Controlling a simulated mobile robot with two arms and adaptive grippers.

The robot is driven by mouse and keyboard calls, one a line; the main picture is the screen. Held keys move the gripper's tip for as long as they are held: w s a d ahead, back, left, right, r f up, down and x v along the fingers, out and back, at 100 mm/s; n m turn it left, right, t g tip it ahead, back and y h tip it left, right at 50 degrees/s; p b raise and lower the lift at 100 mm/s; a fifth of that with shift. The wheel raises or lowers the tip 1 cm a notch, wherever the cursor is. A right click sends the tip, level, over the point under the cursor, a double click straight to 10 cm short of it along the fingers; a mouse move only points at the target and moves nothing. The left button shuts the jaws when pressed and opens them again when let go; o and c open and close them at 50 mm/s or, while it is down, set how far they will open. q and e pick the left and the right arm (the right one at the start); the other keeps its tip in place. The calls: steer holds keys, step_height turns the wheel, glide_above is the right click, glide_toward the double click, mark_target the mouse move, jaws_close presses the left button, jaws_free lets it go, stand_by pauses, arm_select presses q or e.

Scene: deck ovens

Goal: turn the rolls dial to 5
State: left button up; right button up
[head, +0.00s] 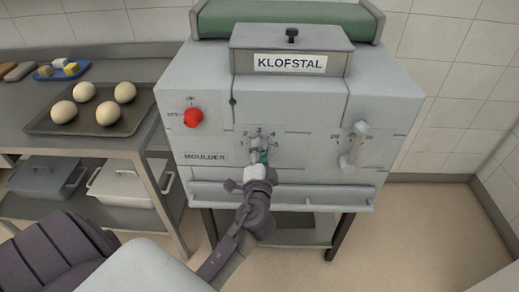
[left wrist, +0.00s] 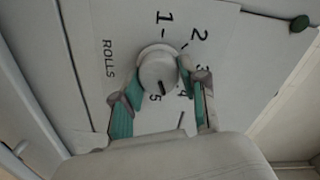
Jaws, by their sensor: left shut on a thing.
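The rolls dial (left wrist: 157,70) is a round, pale knob on the machine's front panel, with printed numbers from 1 to 5 around it. Its dark pointer mark faces roughly toward the 5 in the left wrist view; exact alignment is hard to tell. My left gripper (left wrist: 160,82) is shut on the dial, with one teal finger on each side of it. In the head view my left gripper (head: 261,160) is at the middle of the moulder's front (head: 320,117) and covers much of the dial. My right gripper is not in view.
A red switch knob (head: 193,117) is left of the dial, and a pale lever (head: 353,145) is to the right. A ledge (head: 330,194) runs below the panel. On the left, a steel table (head: 30,100) holds a tray (head: 45,124) of dough balls.

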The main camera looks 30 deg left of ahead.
arm_select(q)
steer(key=shift+r+m+p, duration=0.1)
steer(key=shift+m+p, duration=0.65)
steer(key=shift+m, duration=1.55)
steer(key=o, duration=1.1)
steer(key=shift+w, duration=0.1)
steer(key=v, duration=1.2)
